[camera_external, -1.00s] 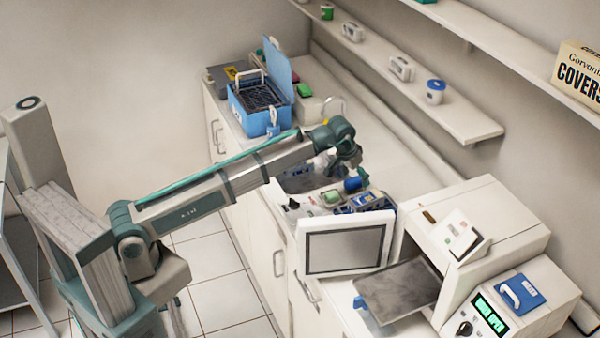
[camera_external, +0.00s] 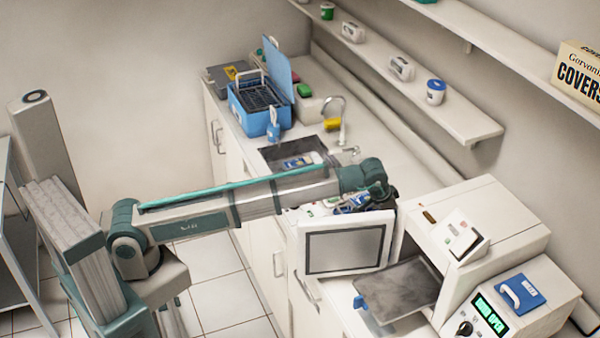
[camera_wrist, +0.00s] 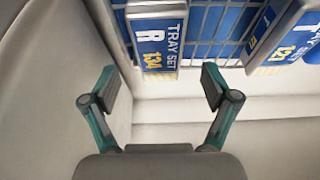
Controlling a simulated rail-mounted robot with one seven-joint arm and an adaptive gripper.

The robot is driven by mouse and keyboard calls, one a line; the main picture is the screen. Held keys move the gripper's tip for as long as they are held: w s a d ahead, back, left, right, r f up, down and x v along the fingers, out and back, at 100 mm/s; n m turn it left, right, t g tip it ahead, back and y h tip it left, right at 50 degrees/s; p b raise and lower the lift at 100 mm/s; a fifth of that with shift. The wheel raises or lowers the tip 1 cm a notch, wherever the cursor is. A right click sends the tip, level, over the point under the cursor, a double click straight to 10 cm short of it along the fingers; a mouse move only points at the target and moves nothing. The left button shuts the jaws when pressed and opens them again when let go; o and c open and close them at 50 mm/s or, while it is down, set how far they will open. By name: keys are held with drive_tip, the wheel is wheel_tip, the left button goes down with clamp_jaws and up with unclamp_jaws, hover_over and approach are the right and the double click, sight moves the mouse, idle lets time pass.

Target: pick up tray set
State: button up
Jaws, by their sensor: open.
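In the external view, blue and white items (camera_external: 357,203) lie behind a white-framed grey panel, below the end of my arm. The arm partly hides them, and my fingers cannot be made out there.
A sink (camera_external: 270,157) with a blue and white item in it and a faucet (camera_external: 343,118) lie farther back. A blue open box (camera_external: 250,118) stands beyond. The grey panel (camera_external: 345,250) and an open machine with a flat tray (camera_external: 400,290) are nearer. A wall shelf (camera_external: 470,125) overhangs.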

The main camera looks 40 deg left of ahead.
drive_tip(key=shift+p+x, duration=1.2)
drive_tip(key=shift+x, duration=1.35)
drive_tip(key=c, duration=1.4)
